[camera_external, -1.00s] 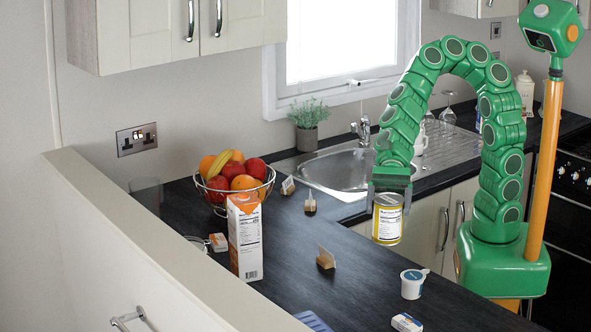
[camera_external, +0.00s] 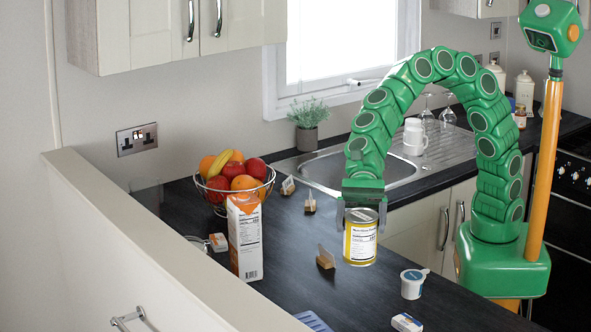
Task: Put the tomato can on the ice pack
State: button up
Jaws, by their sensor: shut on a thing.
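The tomato can (camera_external: 361,240) is a yellow can with a white label and a metal lid. My gripper (camera_external: 361,217) points down and is shut on the can near its top, with one finger on each side. The can hangs upright over the dark counter; I cannot tell how large the gap below it is. A blue ribbed piece (camera_external: 313,321), which looks like the ice pack, lies on the counter at the bottom edge of the picture, below and left of the can. Most of it is cut off by the frame.
A carton (camera_external: 245,240) and a fruit bowl (camera_external: 234,190) stand left of the can. A white cup (camera_external: 412,284) and a small box (camera_external: 407,322) are at front right. The sink (camera_external: 345,170) lies behind.

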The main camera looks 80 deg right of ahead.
jog(key=shift+w+a+f, duration=1.5)
jog(key=shift+a+f, duration=0.3)
jog(key=shift+f, duration=0.35)
jog(key=shift+w+a+f, duration=1.55)
jog(key=shift+a+f, duration=0.25)
jog(key=shift+f, duration=0.3)
jog(key=shift+w+a+f, duration=1.5)
jog(key=shift+a+f, duration=0.3)
jog(key=shift+f, duration=0.35)
jog(key=shift+f, duration=0.15)
jog(key=o, duration=1.3)
jog(key=shift+c, duration=0.2)
jog(key=shift+d, duration=0.1)
jog(key=v, duration=1.2)
